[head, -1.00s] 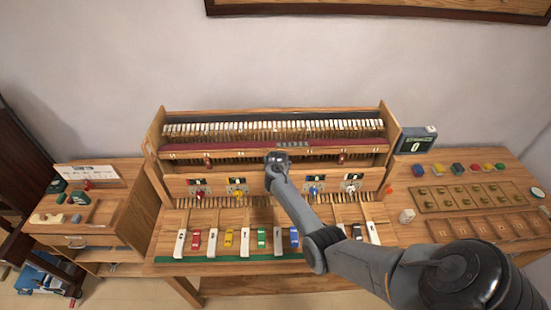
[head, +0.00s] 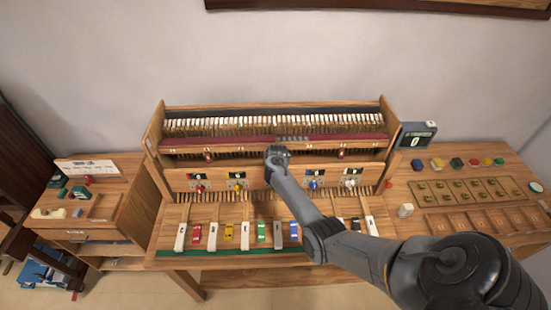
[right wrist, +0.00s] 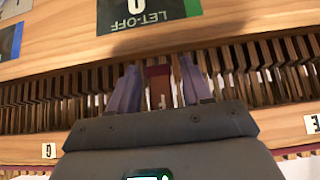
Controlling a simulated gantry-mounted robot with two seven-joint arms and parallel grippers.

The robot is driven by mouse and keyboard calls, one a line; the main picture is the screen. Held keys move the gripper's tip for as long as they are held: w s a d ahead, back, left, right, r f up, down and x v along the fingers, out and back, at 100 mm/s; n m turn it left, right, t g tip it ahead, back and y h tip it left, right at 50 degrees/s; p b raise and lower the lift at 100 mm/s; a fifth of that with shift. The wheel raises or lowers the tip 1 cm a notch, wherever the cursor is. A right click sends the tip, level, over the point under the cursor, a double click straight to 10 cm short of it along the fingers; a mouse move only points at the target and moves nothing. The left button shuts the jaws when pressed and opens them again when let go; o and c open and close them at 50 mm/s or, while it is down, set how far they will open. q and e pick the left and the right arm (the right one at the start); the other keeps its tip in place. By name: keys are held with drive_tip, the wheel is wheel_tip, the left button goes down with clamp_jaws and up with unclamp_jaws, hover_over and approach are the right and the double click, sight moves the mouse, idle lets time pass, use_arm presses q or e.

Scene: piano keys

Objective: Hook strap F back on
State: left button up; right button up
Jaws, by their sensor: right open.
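A small dark-red piece (right wrist: 160,85), probably strap F, shows in the right wrist view with a pale mark on it that I cannot read surely. It stands between the two purple-grey fingers of my right gripper (right wrist: 159,88), with small gaps on both sides. The right gripper is open around it. Labels G (right wrist: 48,151) and E (right wrist: 312,123) show on either side. Where the strap attaches is hidden. In the head view my right arm covers the middle of the action, and its fingers are hidden. My left gripper is not in view.
A row of dark wooden parts (right wrist: 50,103) runs close on both sides of the fingers. The wooden rail (right wrist: 60,50) with a LET-OFF display (right wrist: 147,12) is right beside the gripper. White and coloured keys (head: 229,234) lie in front. A parts tray (head: 465,192) is at the right.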

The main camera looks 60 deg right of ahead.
drive_tip(key=v, duration=1.1)
drive_tip(key=shift+p, duration=0.4)
drive_tip(key=shift+w, duration=0.1)
